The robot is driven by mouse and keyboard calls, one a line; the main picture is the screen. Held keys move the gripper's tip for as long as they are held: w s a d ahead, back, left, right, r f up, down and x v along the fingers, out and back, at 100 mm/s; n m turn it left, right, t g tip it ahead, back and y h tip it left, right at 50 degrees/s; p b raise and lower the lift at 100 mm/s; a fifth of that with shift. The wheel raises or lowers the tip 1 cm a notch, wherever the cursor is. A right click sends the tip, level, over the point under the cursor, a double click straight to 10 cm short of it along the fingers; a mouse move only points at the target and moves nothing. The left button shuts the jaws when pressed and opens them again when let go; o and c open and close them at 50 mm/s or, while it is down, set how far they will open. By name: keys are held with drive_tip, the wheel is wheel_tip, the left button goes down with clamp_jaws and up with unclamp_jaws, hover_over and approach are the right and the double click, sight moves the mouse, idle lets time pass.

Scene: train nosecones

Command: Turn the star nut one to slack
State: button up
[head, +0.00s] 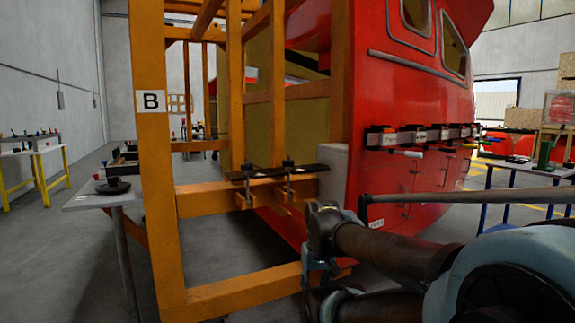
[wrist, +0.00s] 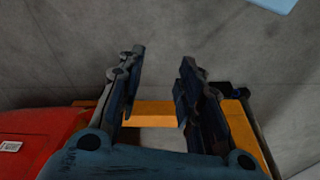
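Two dark knobs, which look like star nuts, stand on a black bar (head: 262,173) across the orange frame: a left knob (head: 248,167) and a right knob (head: 288,163). Threaded rods seem to run down below them. I cannot tell which is star nut one. My gripper (wrist: 158,72) is open and empty in the wrist view, with a wide gap between its fingers. An orange beam (wrist: 160,107) lies beyond the fingers. Neither knob shows clearly there; a small dark part (wrist: 232,90) is partly hidden behind the right finger.
The orange frame has a tall post (head: 153,200) marked B. The red nosecone (head: 408,85) stands behind it, with a row of dark clamps (head: 418,136) along its side. A small grey table (head: 90,199) stands at the left. Open floor lies left of the frame.

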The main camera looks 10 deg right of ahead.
drive_tip(key=shift+o, duration=0.6)
drive_tip(key=o, duration=0.4)
drive_tip(key=shift+s+r, duration=0.2)
drive_tip(key=shift+s, duration=0.05)
drive_tip(key=shift+o, duration=0.8)
drive_tip(key=w+d+r+m+h, duration=0.2)
drive_tip(key=w+d+r+h, duration=0.1)
drive_tip(key=w+r, duration=0.6)
drive_tip(key=shift+w+r+m, duration=0.15)
drive_tip(key=shift+r+m, duration=0.15)
drive_tip(key=shift+r, duration=0.55)
drive_tip(key=w+r+m+h, duration=0.3)
drive_tip(key=w+r, duration=0.7)
drive_tip(key=w, duration=0.3)
drive_tip(key=m+t+h, duration=0.4)
drive_tip(key=m+h, duration=0.2)
drive_tip(key=m, duration=0.1)
approach(286, 161)
drive_tip(key=x, duration=0.8)
drive_tip(key=w+x, duration=0.1)
drive_tip(key=x, duration=0.3)
drive_tip(key=shift+a+r, duration=0.1)
drive_tip(key=shift+r, duration=0.05)
